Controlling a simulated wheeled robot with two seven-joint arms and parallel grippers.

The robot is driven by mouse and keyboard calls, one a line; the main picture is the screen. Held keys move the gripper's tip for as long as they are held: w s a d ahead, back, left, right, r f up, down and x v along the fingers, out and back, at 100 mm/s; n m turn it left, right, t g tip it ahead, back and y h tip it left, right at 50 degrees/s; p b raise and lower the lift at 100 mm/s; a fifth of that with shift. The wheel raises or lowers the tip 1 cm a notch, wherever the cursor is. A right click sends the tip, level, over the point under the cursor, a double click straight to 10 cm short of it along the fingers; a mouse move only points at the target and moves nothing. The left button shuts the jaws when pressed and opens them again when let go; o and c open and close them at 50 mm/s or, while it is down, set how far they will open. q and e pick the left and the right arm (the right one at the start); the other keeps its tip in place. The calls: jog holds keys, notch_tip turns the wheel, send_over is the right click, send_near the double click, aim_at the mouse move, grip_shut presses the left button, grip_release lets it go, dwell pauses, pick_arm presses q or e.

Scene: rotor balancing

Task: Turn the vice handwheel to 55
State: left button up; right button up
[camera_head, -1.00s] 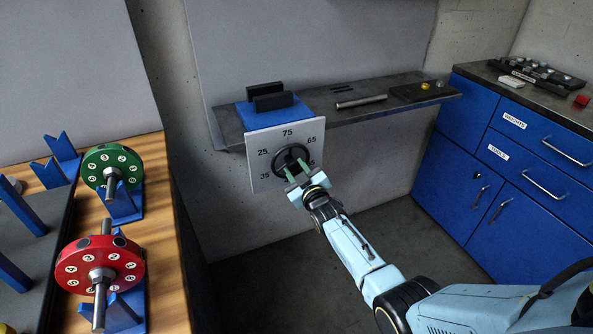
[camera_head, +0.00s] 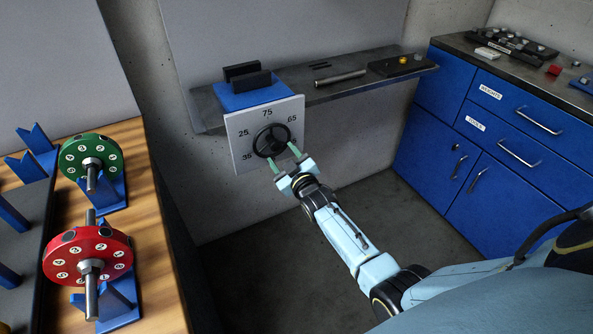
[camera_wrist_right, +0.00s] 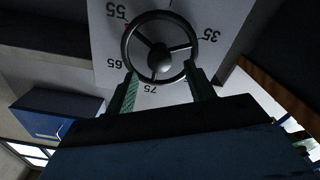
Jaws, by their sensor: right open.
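The black three-spoked handwheel (camera_head: 271,141) is on the front of a white dial plate (camera_head: 240,156) with numbers around it, including 25, 35, 65 and 75. The vice has a blue top (camera_head: 255,97) with two black jaws standing apart. In the right wrist view the handwheel (camera_wrist_right: 160,62) appears upside down, with a small red mark at its rim by the 55. My right gripper (camera_head: 283,159) is open, its two green fingers pointing at the wheel's lower right side. They look empty and apart from the rim, though the exact gap is unclear. My left gripper is out of view.
Blue cabinets (camera_head: 425,140) stand at the right. Green (camera_head: 75,164) and red (camera_head: 60,253) rotors rest on the wooden table at the left.

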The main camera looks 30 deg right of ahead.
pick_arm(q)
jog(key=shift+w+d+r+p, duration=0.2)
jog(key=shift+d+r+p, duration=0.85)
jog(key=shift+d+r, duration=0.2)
pick_arm(e)
jog(key=s, duration=0.9)
jog(key=shift+s+a, duration=0.25)
jog(key=shift+s, duration=0.15)
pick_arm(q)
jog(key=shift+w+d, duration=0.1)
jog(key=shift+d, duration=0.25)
pick_arm(e)
jog(key=s+a+f+m+g+y, duration=0.15)
jog(key=s+f+g, duration=0.35)
jog(key=s+f, duration=0.7)
jog(key=s+a+f+g+h, duration=0.15)
jog(key=s+f+g, duration=0.45)
jog(key=f, duration=1)
jog(key=s+f+g, duration=0.2)
jog(key=s+f, duration=0.1)
jog(key=s, duration=0.7)
jog(key=s+f+g, duration=0.2)
jog(key=s+f, duration=0.2)
jog(key=s, duration=0.6)
jog(key=s+f+g, duration=0.2)
jog(key=s+f, duration=0.1)
jog(key=s, duration=0.6)
jog(key=shift+s+d+f, duration=0.2)
jog(key=shift+s+d, duration=0.2)
jog(key=shift+d, duration=0.05)
